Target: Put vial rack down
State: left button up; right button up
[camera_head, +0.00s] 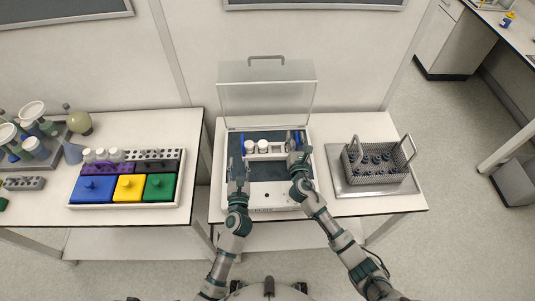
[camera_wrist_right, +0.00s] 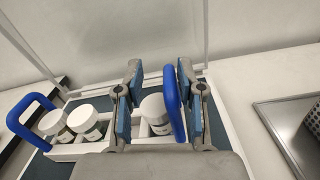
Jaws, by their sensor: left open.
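The white vial rack (camera_head: 268,157) sits inside the open white box, at the back of its dark floor. It has a blue handle at each end and holds white-capped vials; three show in the right wrist view, including one vial (camera_wrist_right: 85,121). My left gripper (camera_head: 238,172) is open, in front of the rack's left handle (camera_wrist_right: 31,116), which stands free. My right gripper (camera_head: 297,143) is at the rack's right handle (camera_wrist_right: 172,103). In the right wrist view its fingers (camera_wrist_right: 159,75) stand wide apart with that handle between them, closer to the right finger. The rack looks level.
The box (camera_head: 267,207) has a raised clear lid (camera_head: 267,92) behind the rack. A metal basket (camera_head: 378,180) on a tray (camera_head: 347,187) stands to the right. To the left, on another table, is a holder with blue (camera_head: 92,189), yellow and green blocks.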

pick_arm(q)
jog(key=shift+s+d, duration=0.1)
jog(key=shift+d, duration=0.25)
pick_arm(e)
jog(key=s, duration=0.3)
jog(key=s+d, duration=0.1)
jog(key=s, duration=0.6)
jog(key=shift+s+d+f, duration=0.2)
jog(key=shift+s+f, duration=0.05)
jog(key=shift+s, duration=0.1)
pick_arm(q)
jog(key=shift+a, duration=0.15)
pick_arm(e)
jog(key=shift+s+a, duration=0.15)
jog(key=shift+s, duration=0.35)
pick_arm(q)
jog(key=shift+a, duration=0.1)
pick_arm(e)
jog(key=shift+a, duration=0.1)
pick_arm(q)
jog(key=shift+d, duration=0.2)
pick_arm(e)
jog(key=shift+d, duration=0.2)
